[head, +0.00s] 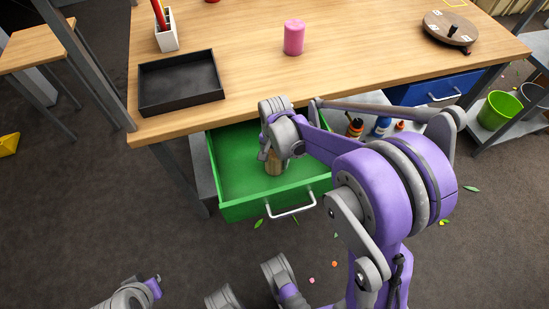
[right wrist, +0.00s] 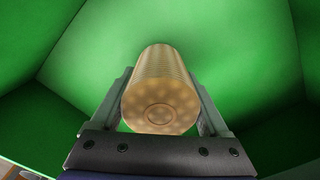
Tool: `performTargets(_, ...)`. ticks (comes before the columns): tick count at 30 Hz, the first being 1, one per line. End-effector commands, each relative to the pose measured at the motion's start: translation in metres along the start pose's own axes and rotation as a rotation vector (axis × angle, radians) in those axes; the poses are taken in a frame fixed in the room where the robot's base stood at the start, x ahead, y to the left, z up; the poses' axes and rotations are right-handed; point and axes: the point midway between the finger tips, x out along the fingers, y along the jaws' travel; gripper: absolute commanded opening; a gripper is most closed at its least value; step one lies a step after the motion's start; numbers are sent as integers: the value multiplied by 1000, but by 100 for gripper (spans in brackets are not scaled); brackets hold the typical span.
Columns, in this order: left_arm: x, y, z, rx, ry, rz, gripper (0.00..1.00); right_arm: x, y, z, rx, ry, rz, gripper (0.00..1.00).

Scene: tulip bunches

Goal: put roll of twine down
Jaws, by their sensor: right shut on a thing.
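The roll of twine (right wrist: 158,90) is a tan ridged cylinder. My right gripper (right wrist: 160,100) is shut on it, with one finger on each side. In the head view the twine (head: 274,164) is held upright-looking inside the open green drawer (head: 232,178), under my right wrist. Green walls and floor surround it in the right wrist view. Whether the twine touches the drawer floor I cannot tell. Part of my left arm shows at the bottom left of the head view; its gripper fingers do not show.
On the wooden table (head: 345,65) stand a black tray (head: 150,106), a pink cylinder (head: 294,37), a white pot (head: 166,42) and a round dark turntable (head: 448,27). A blue drawer (head: 420,93) is at the right. A green bucket (head: 497,110) stands on the right-hand shelf.

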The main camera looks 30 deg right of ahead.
Motion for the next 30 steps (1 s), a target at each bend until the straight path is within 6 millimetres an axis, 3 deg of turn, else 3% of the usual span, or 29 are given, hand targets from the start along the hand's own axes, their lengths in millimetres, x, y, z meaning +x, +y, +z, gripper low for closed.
performTargets(9, 3, 0, 1, 0, -1, 0, 0, 3, 0, 0, 0, 0, 0, 6)
performTargets(10, 2, 0, 1, 0, -1, 0, 0, 3, 0, 0, 0, 0, 0, 82)
performTargets(13, 2, 0, 0, 0, -1, 0, 0, 2, 0, 0, 0, 0, 0, 100)
performTargets(23, -3, 0, -1, 0, 1, 0, 0, -4, 0, 0, 0, 0, -1, 100)
performTargets(30, -17, 0, -6, 0, 6, 0, 0, -48, 1, 0, 0, 1, -1, 100)
